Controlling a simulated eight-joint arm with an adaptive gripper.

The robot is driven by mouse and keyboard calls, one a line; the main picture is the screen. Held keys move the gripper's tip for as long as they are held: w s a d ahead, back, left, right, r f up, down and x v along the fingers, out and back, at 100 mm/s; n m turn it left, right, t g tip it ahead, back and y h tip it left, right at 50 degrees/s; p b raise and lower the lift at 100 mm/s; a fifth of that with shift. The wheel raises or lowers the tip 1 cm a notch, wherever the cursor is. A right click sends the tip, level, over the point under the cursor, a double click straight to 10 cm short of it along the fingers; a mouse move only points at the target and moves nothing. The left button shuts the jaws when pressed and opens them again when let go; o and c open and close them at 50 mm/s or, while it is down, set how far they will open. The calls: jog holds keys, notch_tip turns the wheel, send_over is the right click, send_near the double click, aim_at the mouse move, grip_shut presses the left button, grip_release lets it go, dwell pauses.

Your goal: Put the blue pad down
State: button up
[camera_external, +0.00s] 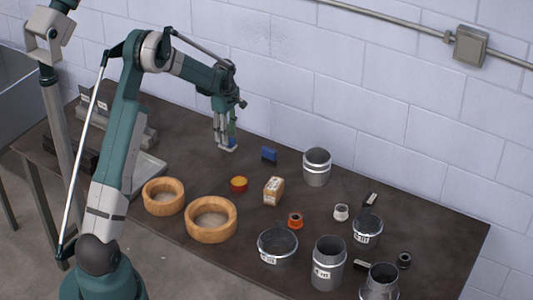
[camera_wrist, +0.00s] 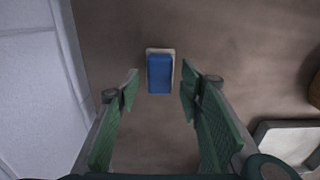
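A blue pad with a pale beige base (camera_wrist: 159,74) lies on the dark table in the wrist view, straight ahead of the fingers. My gripper (camera_wrist: 160,92) is open, with one green finger on each side and a visible gap to the pad on both sides. In the external view my gripper (camera_external: 225,138) points down at the back of the table, and the pad's pale edge (camera_external: 229,149) shows at its fingertips. I cannot tell the exact height of the fingertips over the table.
A separate blue block (camera_external: 269,155) stands just right of my gripper. Two wooden rings (camera_external: 211,233), a red-orange round piece (camera_external: 239,184), a wooden block (camera_external: 273,190) and several metal duct pieces (camera_external: 317,166) stand nearer and right. A grey tray (camera_external: 148,170) lies left. The wall is close behind.

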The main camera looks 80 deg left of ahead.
notch_tip(320, 180, up, 10)
jog(key=shift+f, duration=0.25)
dwell(0.7)
jog(key=shift+d, duration=0.1)
dwell(0.3)
